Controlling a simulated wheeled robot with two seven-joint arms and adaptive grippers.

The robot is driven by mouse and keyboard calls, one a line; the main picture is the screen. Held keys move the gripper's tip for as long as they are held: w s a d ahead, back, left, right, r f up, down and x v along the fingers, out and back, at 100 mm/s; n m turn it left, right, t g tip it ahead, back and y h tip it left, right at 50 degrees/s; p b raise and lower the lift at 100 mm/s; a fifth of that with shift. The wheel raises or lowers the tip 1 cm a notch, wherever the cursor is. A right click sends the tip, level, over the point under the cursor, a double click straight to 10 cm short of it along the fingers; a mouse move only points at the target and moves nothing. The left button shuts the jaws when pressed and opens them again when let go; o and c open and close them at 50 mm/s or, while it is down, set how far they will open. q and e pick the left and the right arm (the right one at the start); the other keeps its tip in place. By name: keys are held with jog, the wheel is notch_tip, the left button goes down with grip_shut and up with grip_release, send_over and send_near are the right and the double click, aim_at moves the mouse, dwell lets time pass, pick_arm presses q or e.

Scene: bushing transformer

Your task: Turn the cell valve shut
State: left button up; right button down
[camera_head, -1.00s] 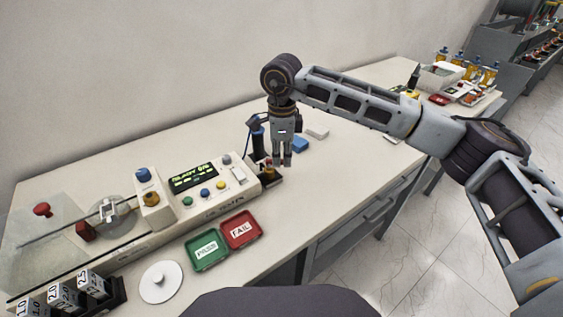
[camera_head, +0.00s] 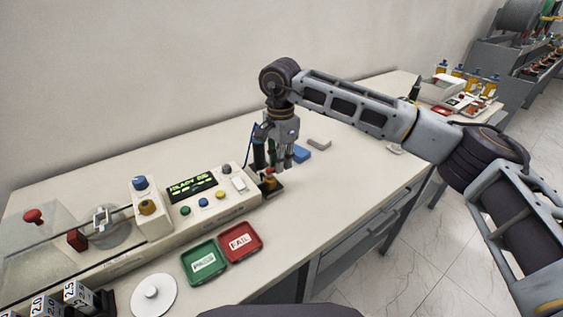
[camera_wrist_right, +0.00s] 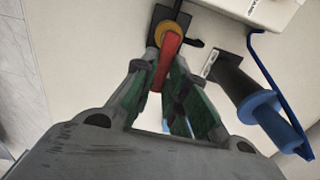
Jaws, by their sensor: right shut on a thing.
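The cell valve (camera_head: 269,182) stands on a small dark base just right of the tester. In the right wrist view it has a brass-yellow body and a red lever (camera_wrist_right: 169,50). My right gripper (camera_head: 284,164) points down at the valve from above. In the right wrist view my right gripper (camera_wrist_right: 160,76) is shut on the red lever, with its green-lined fingers on either side. The fingers hide part of the lever. My left gripper is in no view.
The white tester (camera_head: 218,193) with a lit display stands left of the valve. A dark post with a blue collar (camera_wrist_right: 257,106) stands close beside the gripper. Green (camera_head: 204,278) and red (camera_head: 240,255) trays lie in front. The bench right of the valve is mostly clear.

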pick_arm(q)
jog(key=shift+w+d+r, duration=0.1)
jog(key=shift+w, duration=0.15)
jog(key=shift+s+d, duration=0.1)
pick_arm(e)
jog(key=c, duration=1.4)
grip_release()
jog(key=shift+w, duration=0.1)
jog(key=shift+c, duration=0.2)
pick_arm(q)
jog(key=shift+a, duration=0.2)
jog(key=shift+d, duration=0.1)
pick_arm(e)
notch_tip(320, 180, up, 12)
jog(key=shift+r, duration=0.1)
